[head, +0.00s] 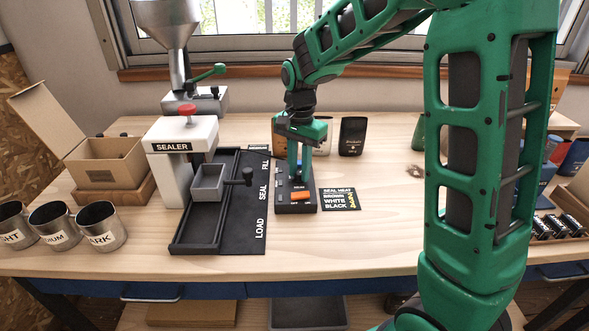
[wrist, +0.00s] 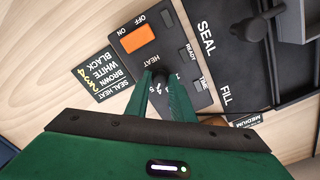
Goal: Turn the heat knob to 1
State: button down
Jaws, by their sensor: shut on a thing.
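The control box (head: 297,204) is a dark panel on the bench beside the sealer, with an orange ON/OFF switch (wrist: 138,39) and small READY and TIME marks. The heat knob (wrist: 160,76) is a small dark knob by the word HEAT, with numbers partly visible beside it. My gripper (wrist: 163,88) reaches down over the panel, its two green fingers shut on the heat knob. In the head view my gripper (head: 299,178) stands over the box and hides the knob. Which number the knob points to cannot be told.
A black SEAL HEAT card (head: 340,199) listing BROWN, WHITE and BLACK lies right of the box. The sealer (head: 178,160) and its black track with a grey tray (head: 209,183) stand left. Dark bags (head: 352,136) stand behind. Labelled metal cups (head: 100,226) are at far left.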

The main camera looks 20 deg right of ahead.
jog(key=n, duration=0.7)
jog(key=shift+w+a+r, duration=0.1)
jog(key=shift+w+r, duration=0.05)
jog(key=shift+w, duration=0.15)
jog(key=n, duration=0.6)
jog(key=shift+n, duration=0.4)
jog(key=n, duration=0.4)
jog(key=shift+d+n, duration=0.2)
jog(key=shift+n, duration=1.2)
jog(key=shift+d, duration=0.1)
jog(key=c, duration=1.5)
grip_release()
jog(key=shift+d, duration=0.1)
jog(key=shift+c, duration=0.2)
jog(key=shift+s+a, duration=0.1)
jog(key=shift+a, duration=0.1)
